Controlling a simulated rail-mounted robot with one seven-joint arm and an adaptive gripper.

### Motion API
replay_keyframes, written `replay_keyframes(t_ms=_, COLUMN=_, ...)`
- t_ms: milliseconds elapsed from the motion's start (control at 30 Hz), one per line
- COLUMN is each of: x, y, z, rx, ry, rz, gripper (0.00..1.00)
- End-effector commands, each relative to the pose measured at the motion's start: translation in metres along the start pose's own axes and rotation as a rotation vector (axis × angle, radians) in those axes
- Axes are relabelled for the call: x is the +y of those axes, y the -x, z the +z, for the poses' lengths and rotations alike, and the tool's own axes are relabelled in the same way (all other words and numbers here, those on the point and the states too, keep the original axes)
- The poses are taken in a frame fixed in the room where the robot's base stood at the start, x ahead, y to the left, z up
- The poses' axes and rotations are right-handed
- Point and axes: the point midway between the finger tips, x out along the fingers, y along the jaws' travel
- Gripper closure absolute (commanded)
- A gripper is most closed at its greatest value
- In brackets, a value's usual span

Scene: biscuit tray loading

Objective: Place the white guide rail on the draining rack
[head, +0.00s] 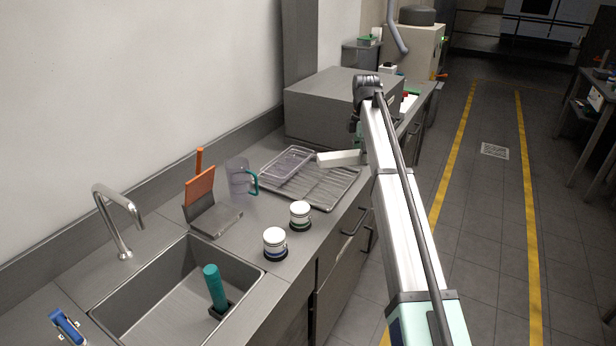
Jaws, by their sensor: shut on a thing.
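The white guide rail (338,159) is a short white bar above or on the right back part of the draining rack. My gripper (361,150) is shut on its right end; my arm hides most of the fingers and that end of the rail. The draining rack (322,198) is a grey wire grid lying flat on the steel counter. I cannot tell whether the rail touches the rack or hangs just above it.
A clear tray (287,164) sits at the rack's left back side. A jug with a teal handle (238,178), an orange scraper (200,186) and two white jars (275,241) stand left and in front. A grey box (322,108) stands behind. The sink (150,317) is at front left.

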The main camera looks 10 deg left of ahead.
Motion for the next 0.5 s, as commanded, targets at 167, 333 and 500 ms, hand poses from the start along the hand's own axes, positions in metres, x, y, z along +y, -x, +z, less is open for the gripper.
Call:
replay_keyframes(t_ms=167, x=0.073, y=0.025, z=-0.027, rx=0.000, ry=0.395, rz=0.001, gripper=1.00)
replay_keyframes(t_ms=333, x=0.111, y=0.040, z=-0.048, rx=-0.001, ry=0.667, rz=0.001, gripper=1.00)
replay_keyframes(t_ms=500, x=0.126, y=0.045, z=-0.059, rx=0.000, ry=0.801, rz=0.001, gripper=1.00)
